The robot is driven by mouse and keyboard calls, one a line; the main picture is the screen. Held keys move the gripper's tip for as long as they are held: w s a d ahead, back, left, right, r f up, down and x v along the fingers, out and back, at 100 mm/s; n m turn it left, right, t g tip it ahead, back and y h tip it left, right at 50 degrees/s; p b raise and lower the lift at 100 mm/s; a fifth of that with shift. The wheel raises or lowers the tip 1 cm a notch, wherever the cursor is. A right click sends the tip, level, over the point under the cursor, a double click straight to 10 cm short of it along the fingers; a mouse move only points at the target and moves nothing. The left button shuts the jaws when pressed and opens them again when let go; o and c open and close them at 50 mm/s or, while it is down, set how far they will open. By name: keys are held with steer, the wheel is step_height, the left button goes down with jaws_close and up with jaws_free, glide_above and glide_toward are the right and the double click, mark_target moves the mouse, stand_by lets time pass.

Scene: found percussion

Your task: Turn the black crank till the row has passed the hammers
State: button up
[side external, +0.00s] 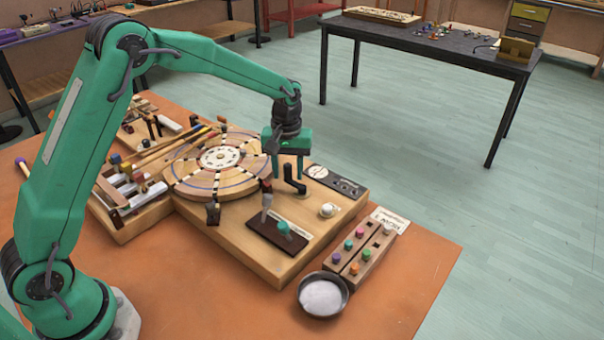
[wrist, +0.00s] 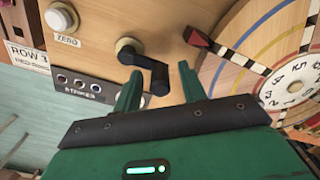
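The black crank (side external: 294,184) stands on the wooden board, to the right of the round disc. In the wrist view the crank (wrist: 152,68) has a light round hub at one end, and its black arm reaches toward the space between my fingers. My gripper (side external: 290,178) hangs over the crank, fingers down. In the wrist view my gripper (wrist: 158,85) is open, with the crank's end between the two fingertips or just beyond them; I cannot tell contact. The disc (side external: 222,158) carries rows of dark and light pegs and a numbered centre. Small dark hammers (side external: 213,212) stand at its rim.
A white knob (side external: 327,210) and a dark lever plate (side external: 281,232) sit on the board (side external: 262,268). A block of coloured pegs (side external: 372,248) and a bowl (side external: 323,294) stand to the right. Wooden bars (side external: 132,190) lie left of the disc. The front of the orange table (side external: 215,310) is clear.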

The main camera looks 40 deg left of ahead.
mark_target(287, 165)
steer(key=shift+r, duration=3.9)
steer(key=shift+m, duration=0.3)
steer(key=m, duration=0.3)
steer(key=shift+r+m, duration=0.1)
steer(key=shift+m, duration=0.3)
steer(key=m, duration=0.9)
steer(key=shift+r+m, duration=0.15)
steer(key=shift+m, duration=0.15)
steer(key=m, duration=0.4)
steer(key=shift+f, duration=3.9)
